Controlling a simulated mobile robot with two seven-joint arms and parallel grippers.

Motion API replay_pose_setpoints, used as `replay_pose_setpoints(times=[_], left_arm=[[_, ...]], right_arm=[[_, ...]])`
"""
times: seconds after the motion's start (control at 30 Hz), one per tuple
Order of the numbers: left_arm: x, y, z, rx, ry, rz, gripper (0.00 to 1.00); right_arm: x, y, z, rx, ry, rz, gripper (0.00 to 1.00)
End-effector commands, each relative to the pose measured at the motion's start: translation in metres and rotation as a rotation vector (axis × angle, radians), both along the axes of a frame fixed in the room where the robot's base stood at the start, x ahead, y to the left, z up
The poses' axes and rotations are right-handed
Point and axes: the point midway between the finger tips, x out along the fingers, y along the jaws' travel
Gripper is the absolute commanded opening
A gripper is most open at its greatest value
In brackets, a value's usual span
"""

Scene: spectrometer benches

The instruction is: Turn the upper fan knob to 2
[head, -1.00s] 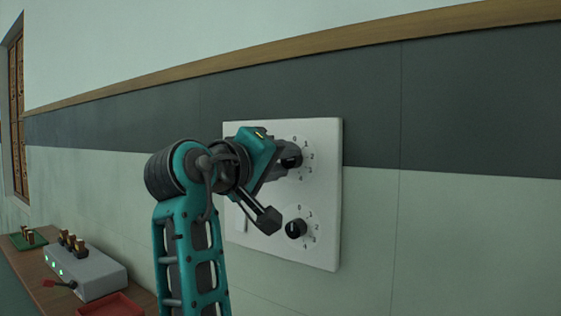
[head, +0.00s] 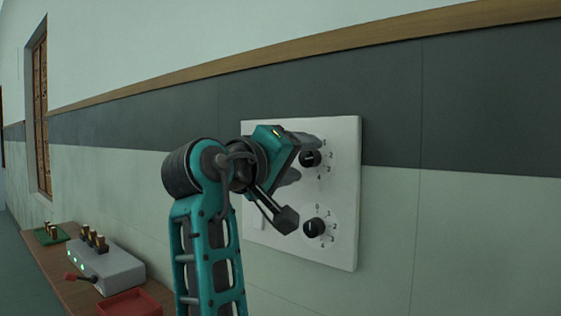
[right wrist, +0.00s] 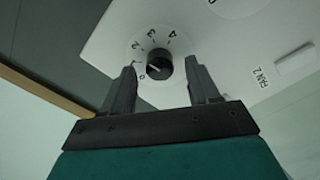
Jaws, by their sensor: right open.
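The upper fan knob (head: 310,158) is a black round knob on a white wall panel (head: 345,195), with a dial numbered 0 to 4. The right wrist view shows a black knob (right wrist: 159,67); its pale mark points toward the 0 and 1 side, exact number unclear. My right gripper (head: 307,160) is open in front of the upper knob. In the right wrist view the knob appears between the fingertips (right wrist: 161,68) with gaps on both sides; no contact shows. The lower knob (head: 314,227) sits below, clear of the gripper. My left gripper is out of view.
A white rocker switch (right wrist: 295,63) and a FAN 2 label (right wrist: 261,77) are on the panel. At lower left, a bench (head: 72,290) carries a grey box (head: 115,270), a red tray (head: 130,303) and a green tray (head: 48,236). The wall right of the panel is bare.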

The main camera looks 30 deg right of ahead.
Motion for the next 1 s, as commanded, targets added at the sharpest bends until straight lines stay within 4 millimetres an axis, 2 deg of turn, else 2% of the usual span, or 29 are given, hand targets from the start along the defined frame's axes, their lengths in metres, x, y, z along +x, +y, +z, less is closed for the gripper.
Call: replay_pose_setpoints(times=[0.17,0.4,0.6,0.77,1.0], left_arm=[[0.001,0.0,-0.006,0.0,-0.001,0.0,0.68],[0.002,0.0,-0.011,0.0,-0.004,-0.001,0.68],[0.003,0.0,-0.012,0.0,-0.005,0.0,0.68],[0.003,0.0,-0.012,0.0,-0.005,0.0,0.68],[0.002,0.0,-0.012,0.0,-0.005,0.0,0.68]], right_arm=[[-0.011,0.028,-0.001,-0.001,-0.001,0.004,0.6],[-0.032,0.077,0.0,-0.003,-0.002,0.004,0.6],[-0.044,0.105,0.0,-0.001,-0.001,0.002,0.6],[-0.047,0.114,0.0,-0.001,0.0,0.001,0.6],[-0.047,0.114,0.0,0.0,0.0,0.001,0.6]])
